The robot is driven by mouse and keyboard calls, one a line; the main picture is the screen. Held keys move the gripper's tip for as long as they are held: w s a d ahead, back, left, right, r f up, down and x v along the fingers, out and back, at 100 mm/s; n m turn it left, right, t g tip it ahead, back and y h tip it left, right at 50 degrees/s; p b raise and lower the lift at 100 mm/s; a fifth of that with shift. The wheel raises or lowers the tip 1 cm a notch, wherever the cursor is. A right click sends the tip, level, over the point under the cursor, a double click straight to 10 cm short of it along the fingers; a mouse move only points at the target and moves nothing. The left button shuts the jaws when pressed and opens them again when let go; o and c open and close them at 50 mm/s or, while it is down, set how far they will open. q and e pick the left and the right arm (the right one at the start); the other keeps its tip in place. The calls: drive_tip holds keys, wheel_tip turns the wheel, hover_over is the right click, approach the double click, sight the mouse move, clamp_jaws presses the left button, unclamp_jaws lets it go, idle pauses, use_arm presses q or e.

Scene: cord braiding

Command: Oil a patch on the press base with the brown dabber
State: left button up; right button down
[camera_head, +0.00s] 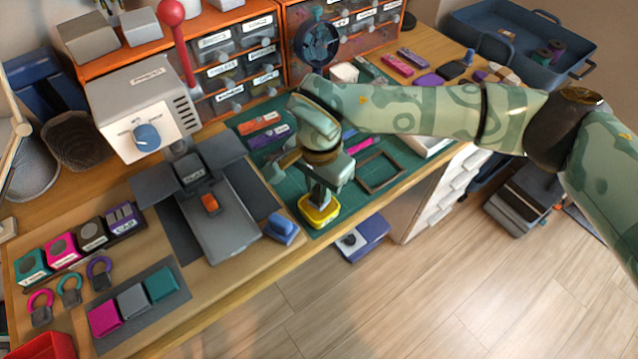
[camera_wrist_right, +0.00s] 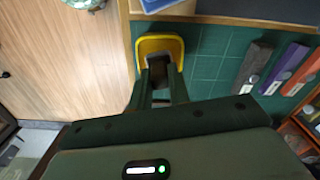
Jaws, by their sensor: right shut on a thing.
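My right gripper (camera_head: 320,194) points down at the front edge of the green mat, its fingertips over a yellow-rimmed tin (camera_head: 317,215). It is shut on a small dark thing, apparently the brown dabber, mostly hidden by the fingers. In the right wrist view the dark dabber (camera_wrist_right: 158,74) shows between the fingers, at the yellow tin (camera_wrist_right: 174,44); I cannot tell if it touches the inside. My left gripper is not in view.
A blue block (camera_head: 281,228) sits between the press base and the tin, near the table's front edge. A dark frame (camera_head: 380,172) lies on the mat to the right. Labelled drawers (camera_head: 240,60) stand behind. Pink, grey and teal blocks (camera_head: 132,301) lie front left.

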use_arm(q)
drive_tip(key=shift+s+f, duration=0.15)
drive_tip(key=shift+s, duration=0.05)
use_arm(e)
drive_tip(key=shift+f, duration=0.5)
idle(0.3)
idle(0.8)
